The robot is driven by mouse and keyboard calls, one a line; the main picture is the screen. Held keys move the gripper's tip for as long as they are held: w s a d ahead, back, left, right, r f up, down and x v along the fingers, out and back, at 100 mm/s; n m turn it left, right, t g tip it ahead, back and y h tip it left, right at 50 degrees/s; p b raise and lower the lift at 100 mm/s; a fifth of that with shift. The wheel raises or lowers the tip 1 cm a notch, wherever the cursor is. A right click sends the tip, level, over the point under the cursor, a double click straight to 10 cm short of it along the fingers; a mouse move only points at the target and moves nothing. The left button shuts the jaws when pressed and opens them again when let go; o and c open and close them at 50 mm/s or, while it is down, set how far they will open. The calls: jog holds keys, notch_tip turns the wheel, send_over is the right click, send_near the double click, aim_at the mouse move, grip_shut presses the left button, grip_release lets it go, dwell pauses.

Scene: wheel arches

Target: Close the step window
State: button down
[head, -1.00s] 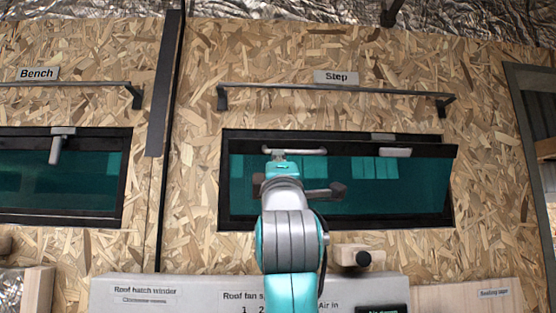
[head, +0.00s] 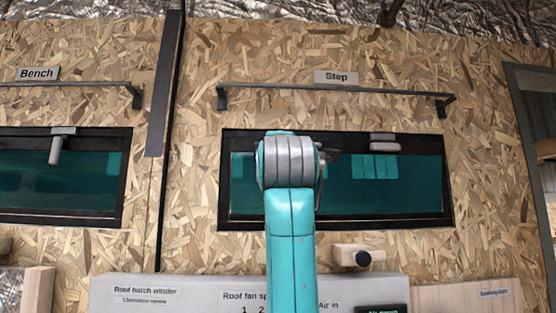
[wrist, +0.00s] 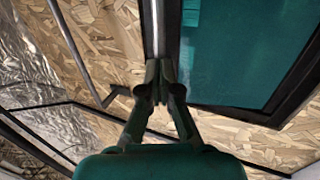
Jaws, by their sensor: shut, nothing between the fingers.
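The step window (head: 400,188) is the dark-framed teal pane under the "Step" label (head: 336,77). In the head view its pane looks flush with its frame, with no edge standing out. A grey catch (head: 384,141) shows at the top right of the frame.
A dark rail (head: 335,88) runs across the wall above the window. The bench window (head: 60,185) with its grey handle is on the left. A doorway edge is at right.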

jog(key=shift+w+r+g, duration=0.55)
jog(key=shift+w+g, duration=0.1)
jog(key=shift+w, duration=0.3)
jog(key=shift+w+r+g, duration=0.55)
jog(key=shift+w+g, duration=0.1)
jog(key=shift+w, duration=0.25)
jog(key=shift+f, duration=0.1)
